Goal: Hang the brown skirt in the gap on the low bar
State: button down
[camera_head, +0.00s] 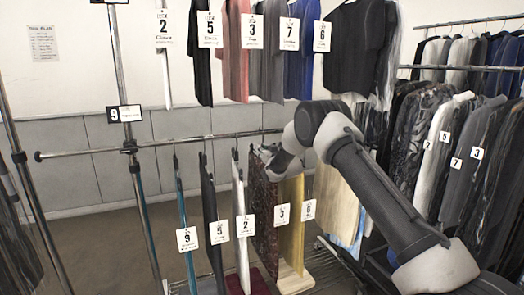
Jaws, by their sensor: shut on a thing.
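The low bar (90,151) runs from a post on the left toward my arm. The brown skirt (264,220), dark reddish-brown and patterned, hangs upright below my gripper, between a white garment (242,220) and a yellow one (292,235). A tag reading 3 (282,213) shows at its right edge. My gripper (268,154) is at the skirt's top, just below the bar's right part, and is shut on it. My gripper and wrist hide the grip; I cannot tell whether the skirt's hanger touches the bar.
A dark garment tagged 5 (208,215) and a thin teal one tagged 9 (182,210) hang further left. The bar's left stretch is bare. Several tagged garments hang above, including a black top (352,45). A full rack (460,150) stands at right.

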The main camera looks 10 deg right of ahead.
jog(key=shift+f, duration=0.35)
jog(key=c, duration=1.3)
grip_release()
jog(key=shift+s+f, duration=0.1)
